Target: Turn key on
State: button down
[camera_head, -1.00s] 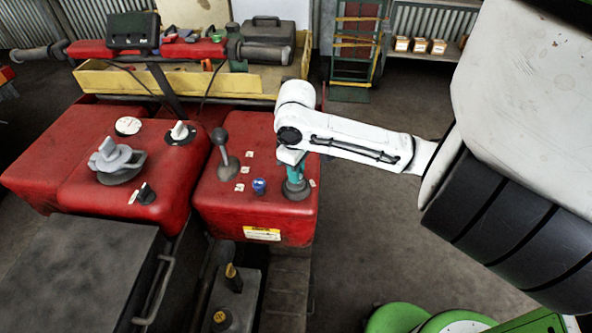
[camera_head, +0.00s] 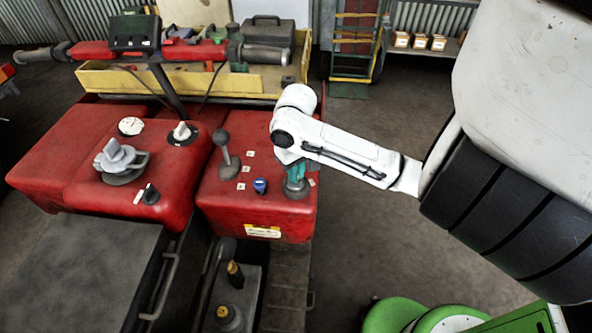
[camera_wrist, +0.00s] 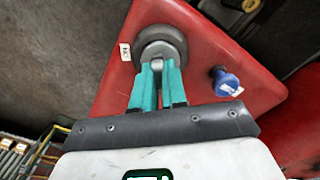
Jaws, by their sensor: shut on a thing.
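The key (camera_wrist: 158,52) is a light grey tab on a round dark grey switch base (camera_wrist: 162,36) in the wrist view. In the head view this base (camera_head: 297,191) stands on the right part of the red panel (camera_head: 230,205). My gripper (camera_wrist: 158,66) has its teal fingers shut on the key. In the head view my gripper (camera_head: 296,174) reaches down from above to the switch, and the key itself is hidden by the fingers. How far the key is turned is hard to tell.
A blue knob (camera_head: 260,186) sits close beside the switch and also shows in the wrist view (camera_wrist: 226,82). A grey ball-topped lever (camera_head: 225,150) stands to its left. Handlebars with a black display (camera_head: 134,32) rise behind. Open floor lies to the right.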

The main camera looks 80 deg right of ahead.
jog(key=m, duration=0.1)
jog(key=m+p, duration=0.1)
jog(key=shift+a+f+m, duration=0.15)
jog(key=shift+m, duration=0.25)
jog(key=shift+f+m+p, duration=0.1)
jog(key=shift+m+p, duration=0.4)
jog(key=shift+m, duration=1)
jog(key=c, duration=1.2)
grip_release()
jog(key=shift+r, duration=0.25)
